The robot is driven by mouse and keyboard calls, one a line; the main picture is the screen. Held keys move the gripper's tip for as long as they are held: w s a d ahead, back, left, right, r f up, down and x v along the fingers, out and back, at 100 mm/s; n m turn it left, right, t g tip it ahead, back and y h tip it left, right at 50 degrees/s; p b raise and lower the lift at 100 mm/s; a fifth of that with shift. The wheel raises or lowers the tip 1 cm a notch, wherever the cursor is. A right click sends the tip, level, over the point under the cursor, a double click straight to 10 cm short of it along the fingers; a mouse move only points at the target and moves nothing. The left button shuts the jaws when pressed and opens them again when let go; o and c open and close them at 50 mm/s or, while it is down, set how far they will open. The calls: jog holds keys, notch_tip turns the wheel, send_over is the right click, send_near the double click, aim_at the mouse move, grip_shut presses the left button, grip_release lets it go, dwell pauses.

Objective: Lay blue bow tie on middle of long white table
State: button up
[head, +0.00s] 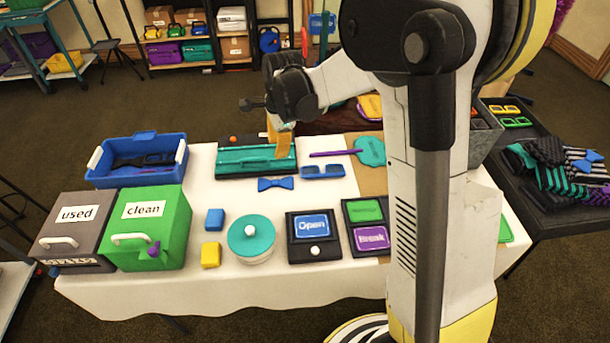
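A blue bow tie (276,183) lies flat on the long white table (215,215), near its middle, just in front of a teal case. My gripper (283,142) is above and behind the bow tie, over the right part of the teal case (245,160), apart from the tie. Its tan fingertip end is small and seen from one side, so I cannot tell whether it is open or shut. A second blue bow tie (586,160) lies among striped ties on the dark side table at the right.
A teal round pot (251,240), an "Open" sign (314,236) and blue (214,219) and yellow (210,254) blocks stand in front. A green "clean" box (150,222) and blue crate (139,160) fill the left end. Cloth left of the tie is bare.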

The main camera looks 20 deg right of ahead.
jog(key=s+r+n+t, duration=0.2)
jog(key=s+r+n, duration=0.3)
jog(key=s+n, duration=0.4)
jog(key=s+r+n+t, duration=0.2)
jog(key=s+r+n, duration=0.4)
jog(key=s, duration=1)
jog(key=n, duration=0.3)
jog(key=shift+a+r+t+h, duration=0.25)
jog(key=shift+r+t+h, duration=0.05)
jog(key=shift+t, duration=0.1)
jog(key=shift+s, duration=0.15)
